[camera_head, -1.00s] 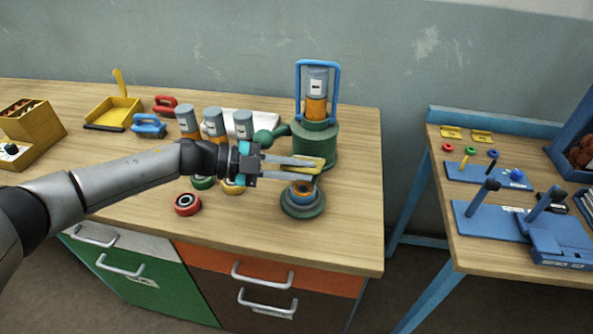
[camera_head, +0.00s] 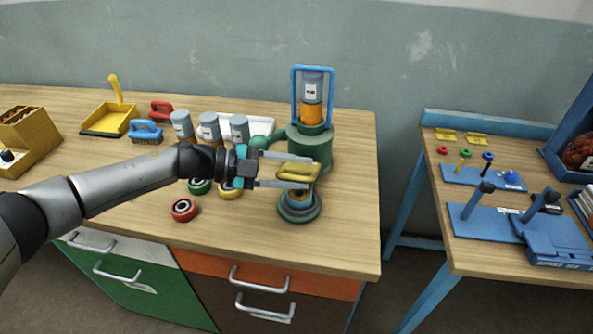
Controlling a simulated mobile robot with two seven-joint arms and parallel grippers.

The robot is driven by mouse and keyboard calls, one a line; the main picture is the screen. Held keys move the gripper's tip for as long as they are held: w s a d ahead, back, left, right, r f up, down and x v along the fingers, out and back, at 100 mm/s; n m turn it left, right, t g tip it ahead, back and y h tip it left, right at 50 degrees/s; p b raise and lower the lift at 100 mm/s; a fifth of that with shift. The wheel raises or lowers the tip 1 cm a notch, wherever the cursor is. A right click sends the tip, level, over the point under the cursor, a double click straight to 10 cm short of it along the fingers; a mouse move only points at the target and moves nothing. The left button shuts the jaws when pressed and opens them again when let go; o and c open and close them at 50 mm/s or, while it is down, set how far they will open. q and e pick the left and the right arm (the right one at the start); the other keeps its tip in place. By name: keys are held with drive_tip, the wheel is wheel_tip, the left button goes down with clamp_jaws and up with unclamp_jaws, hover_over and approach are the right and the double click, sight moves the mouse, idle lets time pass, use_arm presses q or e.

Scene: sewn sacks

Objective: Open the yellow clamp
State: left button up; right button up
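The yellow clamp (camera_head: 299,173) is a small yellow loop-shaped piece above a round green stand (camera_head: 300,215) near the front right of the left bench. The stand holds a small ring with blue and orange parts. My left gripper (camera_head: 287,171) reaches in from the left at the clamp's height. Its two grey fingers are apart, one behind and one in front of the clamp's left part. I cannot tell whether they touch it. The clamp's fastening to the stand is partly hidden. My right gripper is not in view.
A green pump-like body (camera_head: 312,150) with a blue frame (camera_head: 294,95) stands just behind. Several grey-capped cylinders (camera_head: 209,128) stand behind my arm. A red ring (camera_head: 184,209) lies front left of the stand. The bench's front right is clear. A second bench (camera_head: 500,245) stands right, across a gap.

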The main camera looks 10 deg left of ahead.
use_arm(q)
drive_tip(key=v, duration=1.5)
drive_tip(key=shift+b, duration=0.4)
drive_tip(key=shift+s+a+r, duration=0.1)
drive_tip(key=shift+a, duration=0.05)
